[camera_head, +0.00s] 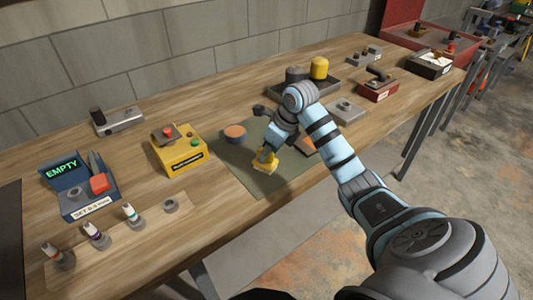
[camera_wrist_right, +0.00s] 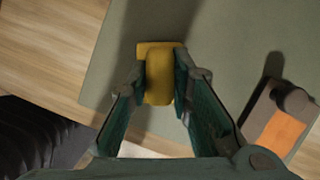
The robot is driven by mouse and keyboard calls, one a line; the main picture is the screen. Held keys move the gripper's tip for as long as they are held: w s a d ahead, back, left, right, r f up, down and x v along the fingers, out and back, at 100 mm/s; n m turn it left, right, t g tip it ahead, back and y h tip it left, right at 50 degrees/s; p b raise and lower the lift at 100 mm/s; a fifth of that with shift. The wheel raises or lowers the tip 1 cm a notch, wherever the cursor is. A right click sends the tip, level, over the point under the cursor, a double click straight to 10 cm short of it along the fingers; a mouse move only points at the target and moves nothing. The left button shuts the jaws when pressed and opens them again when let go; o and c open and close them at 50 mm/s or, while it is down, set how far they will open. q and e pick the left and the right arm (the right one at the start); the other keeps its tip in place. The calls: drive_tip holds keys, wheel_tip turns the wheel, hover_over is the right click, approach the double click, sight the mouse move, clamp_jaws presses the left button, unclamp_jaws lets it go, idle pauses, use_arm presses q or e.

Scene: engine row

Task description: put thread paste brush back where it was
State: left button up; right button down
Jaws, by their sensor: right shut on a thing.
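My right gripper (camera_head: 267,152) is low over the green mat (camera_head: 238,174) and shut on a small yellow piece (camera_head: 264,164), likely the thread paste brush. In the right wrist view the yellow piece (camera_wrist_right: 160,82) sits between the two fingers of my right gripper (camera_wrist_right: 160,92). It has a raised block on a wider flat base. The piece is over the mat; I cannot tell if it touches it. No bristles can be made out. My left gripper is not in view.
A round pot with an orange top (camera_head: 235,131) stands on the mat, left of my gripper. An orange-topped dark block (camera_wrist_right: 278,124) lies right. A yellow box (camera_head: 180,155) and a blue "EMPTY" box (camera_head: 75,200) stand left. A dark tray (camera_head: 325,88) is behind my arm.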

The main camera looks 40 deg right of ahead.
drive_tip(key=shift+w, duration=0.15)
drive_tip(key=shift+f, duration=0.2)
drive_tip(key=c, duration=1.4)
unclamp_jaws()
drive_tip(key=shift+r, duration=0.1)
drive_tip(key=shift+c, duration=0.2)
drive_tip(key=shift+r, duration=0.25)
drive_tip(key=p+v, duration=0.1)
drive_tip(key=v, duration=1)
drive_tip(key=shift+r, duration=0.3)
